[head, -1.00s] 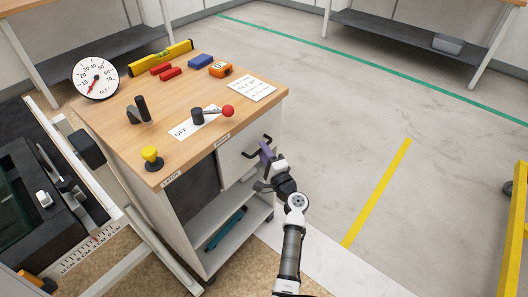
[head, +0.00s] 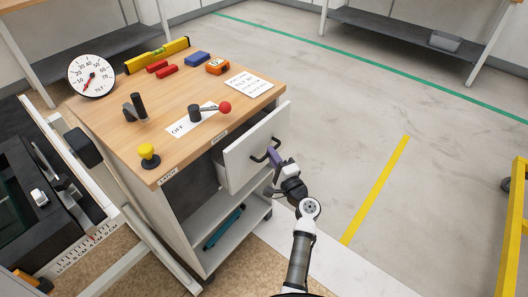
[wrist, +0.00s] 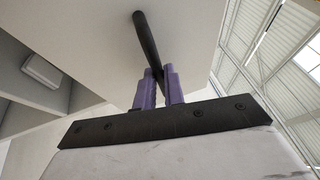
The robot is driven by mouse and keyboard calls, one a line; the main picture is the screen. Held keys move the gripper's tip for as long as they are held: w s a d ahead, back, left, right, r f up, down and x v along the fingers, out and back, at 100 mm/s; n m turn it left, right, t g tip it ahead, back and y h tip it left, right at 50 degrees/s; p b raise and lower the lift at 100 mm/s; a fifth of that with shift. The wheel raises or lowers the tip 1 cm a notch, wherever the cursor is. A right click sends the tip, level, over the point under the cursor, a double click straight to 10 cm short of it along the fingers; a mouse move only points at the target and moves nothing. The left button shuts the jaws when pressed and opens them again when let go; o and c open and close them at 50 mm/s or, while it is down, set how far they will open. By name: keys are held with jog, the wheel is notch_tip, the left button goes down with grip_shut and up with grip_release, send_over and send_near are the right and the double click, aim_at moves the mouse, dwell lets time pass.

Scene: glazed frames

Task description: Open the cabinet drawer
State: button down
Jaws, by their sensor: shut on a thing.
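The cabinet drawer (head: 258,148) has a white front and is pulled part way out of the cabinet, with a gap showing behind its front. Its black bar handle (head: 267,152) is on the front face. My gripper (head: 273,157) has purple fingers and is shut on the handle. In the wrist view the purple fingers (wrist: 158,90) stand on either side of the black handle (wrist: 148,42), close to the pale drawer front (wrist: 95,35). The drawer's inside is mostly hidden by its front.
The wooden cabinet top (head: 120,118) carries a dial gauge (head: 91,76), a yellow level (head: 158,55), a red-knobbed lever (head: 224,108) and a yellow button (head: 148,152). An open shelf with a teal tool (head: 224,228) is below. The floor (head: 350,130) to the right is clear.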

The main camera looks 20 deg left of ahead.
jog(key=s+d+b, duration=0.1)
jog(key=s+d, duration=0.2)
jog(key=d, duration=0.6)
jog(key=s+d+b, duration=0.2)
jog(key=s+d, duration=0.1)
jog(key=d, duration=0.6)
jog(key=shift+s, duration=0.3)
jog(key=c, duration=1.5)
grip_release()
jog(key=b+v, duration=0.3)
jog(key=v, duration=1.1)
